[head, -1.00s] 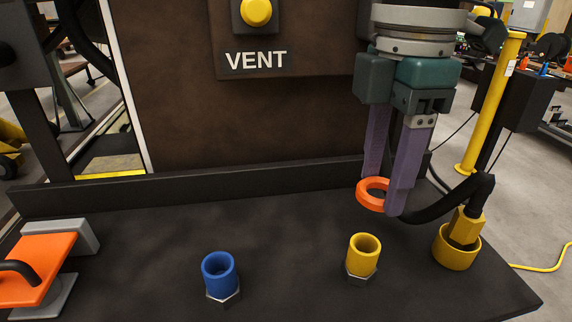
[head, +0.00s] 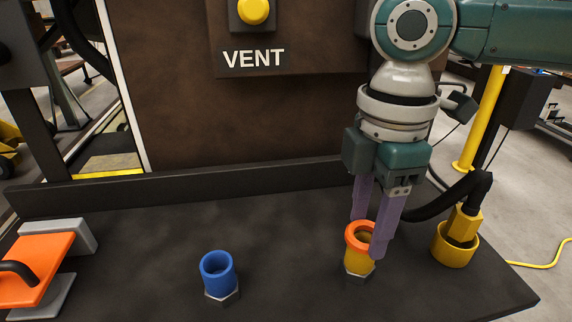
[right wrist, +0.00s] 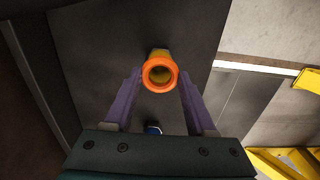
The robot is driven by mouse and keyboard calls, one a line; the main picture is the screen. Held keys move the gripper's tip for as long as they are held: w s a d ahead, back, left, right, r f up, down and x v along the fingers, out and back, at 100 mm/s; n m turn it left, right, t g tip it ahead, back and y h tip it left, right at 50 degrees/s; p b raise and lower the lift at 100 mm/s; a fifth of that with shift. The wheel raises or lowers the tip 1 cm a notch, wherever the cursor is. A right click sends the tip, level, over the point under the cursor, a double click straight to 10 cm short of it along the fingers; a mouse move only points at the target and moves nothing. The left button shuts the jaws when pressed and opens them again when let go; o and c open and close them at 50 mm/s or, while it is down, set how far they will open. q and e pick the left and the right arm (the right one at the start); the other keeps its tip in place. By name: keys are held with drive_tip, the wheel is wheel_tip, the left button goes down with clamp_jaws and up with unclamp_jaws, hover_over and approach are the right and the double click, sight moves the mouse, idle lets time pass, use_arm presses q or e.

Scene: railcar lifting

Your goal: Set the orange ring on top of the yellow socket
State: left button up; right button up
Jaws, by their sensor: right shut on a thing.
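The orange ring (head: 350,239) is at the top of the yellow socket (head: 358,263), lined up over its mouth. I cannot tell whether it rests on the rim or sits just above it. My right gripper (head: 368,237) points down and is shut on the ring, with its purple fingers on either side. In the right wrist view the ring (right wrist: 160,88) lies between the fingertips, and part of the yellow socket (right wrist: 158,52) shows behind it. My left gripper is not in view.
A blue socket (head: 218,274) stands left of the yellow one. A black hose (head: 425,211) runs behind my right gripper to a yellow fitting (head: 455,250) on the right. An orange-topped block (head: 32,268) lies far left.

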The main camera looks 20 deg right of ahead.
sight(366, 232)
drive_tip(key=shift+f, duration=0.2)
drive_tip(key=o, duration=1.3)
drive_tip(key=shift+r, duration=0.15)
wheel_tip(366, 232, up, 12)
drive_tip(key=s+a+f+m+t+y, duration=0.2)
drive_tip(key=s+a+f+m+y, duration=0.3)
drive_tip(key=a+f, duration=0.65)
drive_tip(key=s+d+f+m+h, duration=0.1)
drive_tip(key=s+d+m, duration=0.1)
drive_tip(key=s, duration=0.1)
drive_tip(key=s+d+f+m+t+h, duration=0.1)
drive_tip(key=s+d+m+h, duration=0.1)
drive_tip(key=s+d+m, duration=0.1)
drive_tip(key=s+d+f+m+h, duration=0.1)
drive_tip(key=s+d+f+m, duration=0.1)
drive_tip(key=s, duration=0.3)
drive_tip(key=shift+d+m+t+h+b, duration=0.3)
drive_tip(key=shift+d+m+h+b, duration=0.1)
drive_tip(key=shift+d+m, duration=0.3)
